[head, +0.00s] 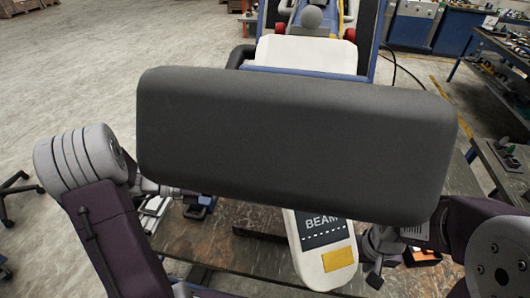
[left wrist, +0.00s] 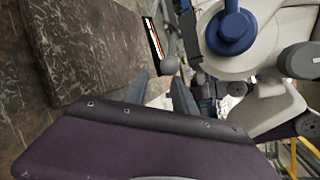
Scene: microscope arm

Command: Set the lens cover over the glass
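A large dark grey rounded block (head: 295,145) fills the middle of the head view and hides much behind it. A white part with a "BEAM" label (head: 322,225) shows below it. In the left wrist view, a round blue cap (left wrist: 230,32) sits on a white rounded housing (left wrist: 268,62). I cannot tell which part is the lens cover or the glass. My left gripper (left wrist: 160,92) has its fingers apart, below and left of the blue cap.
A dark worn tabletop (head: 225,250) lies below the block, and it also shows in the left wrist view (left wrist: 90,50). A bench with tools (head: 505,50) stands at the right. Open concrete floor is at the left.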

